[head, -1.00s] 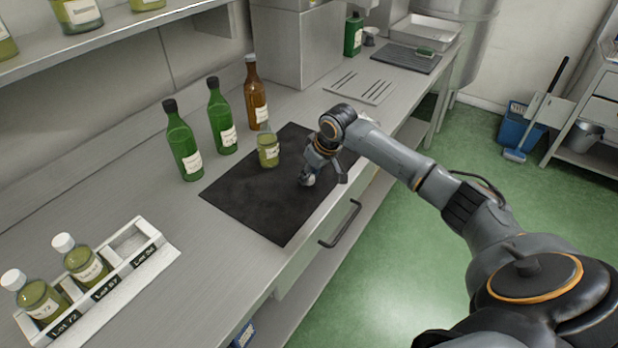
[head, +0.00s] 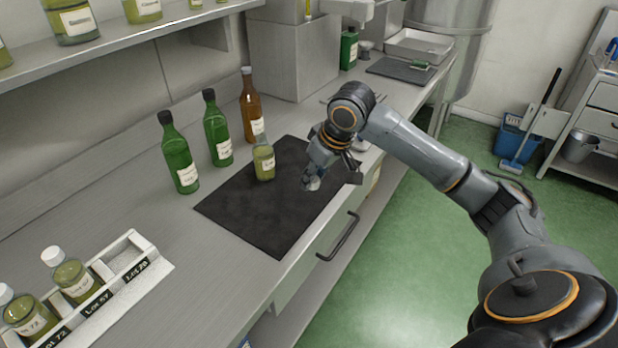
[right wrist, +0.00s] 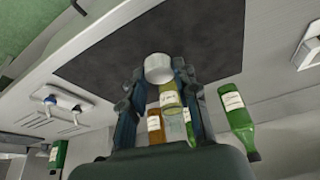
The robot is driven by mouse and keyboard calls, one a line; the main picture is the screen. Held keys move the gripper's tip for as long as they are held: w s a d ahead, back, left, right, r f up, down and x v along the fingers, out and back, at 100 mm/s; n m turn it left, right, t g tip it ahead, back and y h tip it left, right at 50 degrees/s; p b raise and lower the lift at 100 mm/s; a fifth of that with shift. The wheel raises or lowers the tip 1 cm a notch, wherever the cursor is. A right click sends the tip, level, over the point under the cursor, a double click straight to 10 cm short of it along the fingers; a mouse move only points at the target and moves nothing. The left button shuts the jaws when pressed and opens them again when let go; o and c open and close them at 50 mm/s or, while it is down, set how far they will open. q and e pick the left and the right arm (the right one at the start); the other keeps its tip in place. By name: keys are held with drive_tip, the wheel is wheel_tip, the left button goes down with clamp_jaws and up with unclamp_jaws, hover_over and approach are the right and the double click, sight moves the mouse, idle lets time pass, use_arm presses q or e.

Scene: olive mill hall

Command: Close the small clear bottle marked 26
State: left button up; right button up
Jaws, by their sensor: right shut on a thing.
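The small clear bottle (head: 264,163) holds yellow-green oil and stands upright on the black mat (head: 245,215). Its label is too small to read, and no white cap shows on its neck. It also shows in the right wrist view (right wrist: 170,100), beyond the fingers. My right gripper (head: 312,181) is over the mat, to the right of the bottle and apart from it. It is shut on a pale round cap (right wrist: 158,68), which shows at the fingertips in the right wrist view. My left gripper is out of view.
Two green bottles (head: 179,155) and a brown bottle (head: 251,108) stand behind the mat. A white rack (head: 130,262) at the lower left holds two capped bottles and has an empty slot. The counter between rack and mat is clear.

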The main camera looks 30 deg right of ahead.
drive_tip(key=s+a+r, duration=0.2)
drive_tip(key=s, duration=0.3)
drive_tip(key=shift+s+r, duration=0.15)
drive_tip(key=shift+r, duration=0.15)
drive_tip(key=shift+a, duration=0.1)
